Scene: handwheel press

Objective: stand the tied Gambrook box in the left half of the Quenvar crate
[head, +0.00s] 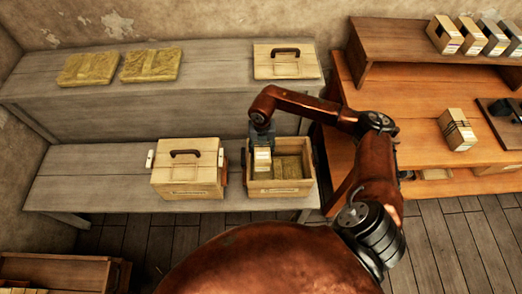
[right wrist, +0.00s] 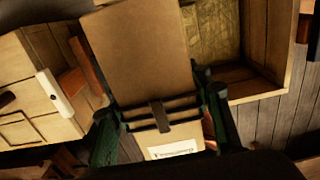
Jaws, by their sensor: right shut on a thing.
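A tan cardboard box with dark ties and a white label (right wrist: 140,50) is held in my right gripper (right wrist: 160,108), whose fingers are shut on its two sides. In the head view the box (head: 262,160) is upright at the left half of an open wooden crate (head: 284,188), with my right gripper (head: 262,136) above it. The crate, lined with straw-coloured padding, also shows in the right wrist view (right wrist: 268,80). Whether the box touches the crate floor is hidden. The label writing is too small to read. My left gripper is not in view.
A lidded crate (head: 188,172) stands just left of the open one. A loose lid (head: 286,62) and two straw pads (head: 150,64) lie on the upper shelf. Another tied box (head: 457,130) stands on the orange bench; several boxes (head: 445,36) stand above it. The crate's right half is clear.

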